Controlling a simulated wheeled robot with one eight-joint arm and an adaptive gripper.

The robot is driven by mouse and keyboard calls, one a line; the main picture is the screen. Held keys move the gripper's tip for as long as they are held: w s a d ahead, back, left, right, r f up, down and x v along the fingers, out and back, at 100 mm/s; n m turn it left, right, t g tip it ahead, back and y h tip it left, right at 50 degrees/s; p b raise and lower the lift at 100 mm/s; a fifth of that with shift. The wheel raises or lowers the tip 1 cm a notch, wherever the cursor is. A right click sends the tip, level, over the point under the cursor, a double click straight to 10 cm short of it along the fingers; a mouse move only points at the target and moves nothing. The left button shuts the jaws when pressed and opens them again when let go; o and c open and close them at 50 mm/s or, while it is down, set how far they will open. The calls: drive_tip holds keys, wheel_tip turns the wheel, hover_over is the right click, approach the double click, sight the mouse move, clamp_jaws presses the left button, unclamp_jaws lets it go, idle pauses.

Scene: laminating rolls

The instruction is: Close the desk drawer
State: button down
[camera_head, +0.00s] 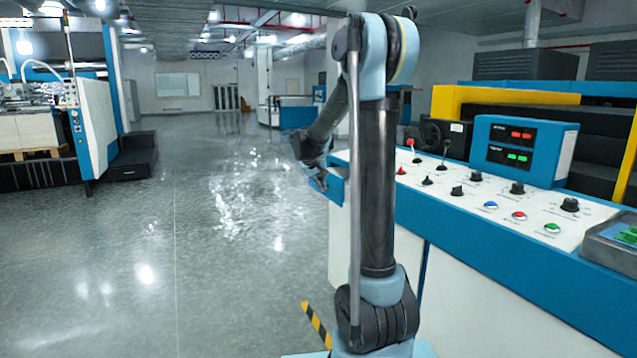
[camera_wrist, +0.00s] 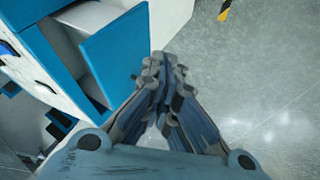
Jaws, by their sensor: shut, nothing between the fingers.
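The desk drawer (camera_wrist: 121,52) stands open in the wrist view. Its blue front panel is out from the desk body (camera_wrist: 48,50), and a pale inside shows behind it. My gripper (camera_wrist: 165,68) is shut and empty, with its fingertips just right of the blue front in the picture. I cannot tell whether they touch it. In the head view, the desk (camera_head: 460,270) is white and blue with a sloped control top.
The desk top carries knobs, coloured buttons and a blue display box (camera_head: 522,148). The grey floor (camera_head: 220,230) left of my arm is open. A white and blue machine (camera_head: 95,120) stands at the far left. A yellow-black striped piece (camera_head: 316,324) shows near my base.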

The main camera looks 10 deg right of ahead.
sight(337, 192)
drive_tip(key=w+d+f, duration=0.2)
drive_tip(key=d, duration=0.1)
drive_tip(key=w+d+f, duration=0.1)
drive_tip(key=d, duration=0.1)
drive_tip(key=shift+w+d+f, duration=0.15)
drive_tip(key=shift+w+f, duration=0.05)
drive_tip(key=shift+f, duration=0.05)
idle(0.4)
